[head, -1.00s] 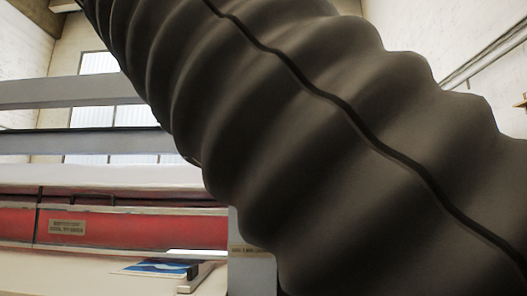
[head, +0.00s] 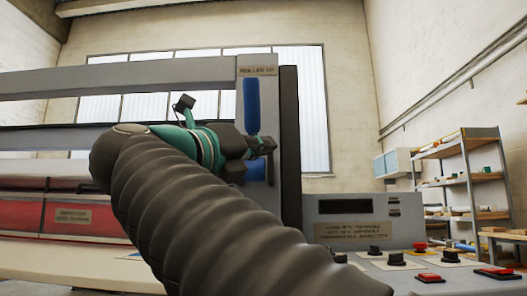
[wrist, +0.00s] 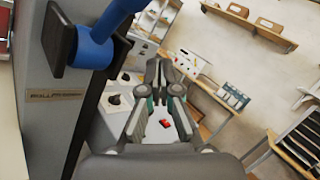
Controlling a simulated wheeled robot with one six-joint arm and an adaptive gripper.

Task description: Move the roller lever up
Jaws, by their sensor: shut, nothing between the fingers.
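The blue roller lever (head: 251,105) stands upright at the grey end post (head: 284,75) of the laminator, below a plate reading "ROLLER UP". My gripper (head: 268,146) crosses in front of its middle in the head view, and more blue shows below the gripper. In the wrist view the lever (wrist: 95,48) is at the upper left, coming out of a dark slotted bracket (wrist: 57,38) and running out of the frame. My gripper's fingers (wrist: 163,72) are together and empty, right of the lever with a gap in that picture. Contact is not visible.
A control panel (head: 345,230) with black knobs and red buttons lies right of the post. The laminator's red roller (head: 75,218) and grey crossbars (head: 150,82) extend left. A shelf unit (head: 465,180) stands at the far right. Air above the panel is clear.

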